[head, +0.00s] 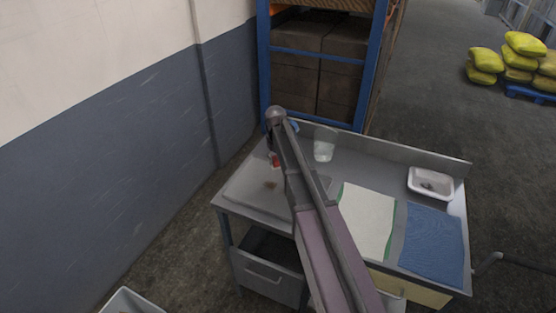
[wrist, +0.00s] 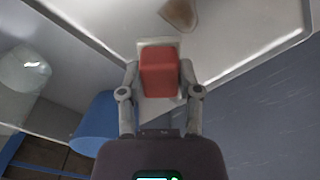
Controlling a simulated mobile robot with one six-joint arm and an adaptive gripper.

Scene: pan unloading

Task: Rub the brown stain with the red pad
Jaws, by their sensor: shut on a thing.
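The red pad (wrist: 160,60) is a small block between the two fingers of my gripper (wrist: 160,80), which is shut on it. In the head view a small part of the red pad (head: 276,161) shows beside my arm, which hides most of my gripper. A pale flat piece (wrist: 160,42) shows around and behind the pad; I cannot tell whether the pad touches it. The brown stain (wrist: 179,13) is on the pale board at the top of the wrist view, apart from the pad. In the head view the stain (head: 271,185) lies on the board (head: 245,195) at the table's left end.
A clear cup (head: 324,150) and a blue object (wrist: 95,125) stand near the table's back edge. A white-and-green cloth (head: 368,218), a blue cloth (head: 432,243) and a white tray (head: 431,183) are to the right. A wall (head: 150,130) rises on the left.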

